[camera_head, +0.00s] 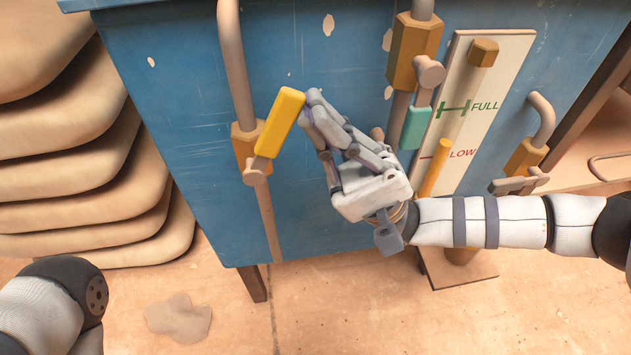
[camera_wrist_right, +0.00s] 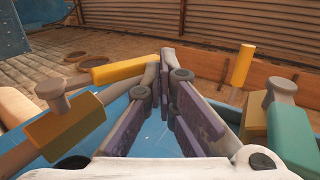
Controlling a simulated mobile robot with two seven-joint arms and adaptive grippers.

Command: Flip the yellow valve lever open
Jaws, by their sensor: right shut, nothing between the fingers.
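The yellow valve lever (camera_head: 280,122) is a thick bar on a brass valve body (camera_head: 243,146) on the grey pipe at the left of the blue panel. It slants up and to the right, away from the pipe line. In the right wrist view the lever (camera_wrist_right: 118,70) reaches toward my fingertips from the left. My right gripper (camera_head: 311,104) is shut and empty, with its fingertips just right of the lever's upper end; I cannot tell whether they touch. The gripper also shows in the right wrist view (camera_wrist_right: 167,60). My left gripper is out of view.
A teal-handled valve (camera_head: 415,128) stands on the pipe right of my gripper. Beside it is a white FULL/LOW gauge plate (camera_head: 509,75), and another brass valve (camera_head: 524,158) farther right. Stacked beige sacks (camera_head: 80,180) fill the left side. The blue panel (camera_head: 215,215) below the lever is clear.

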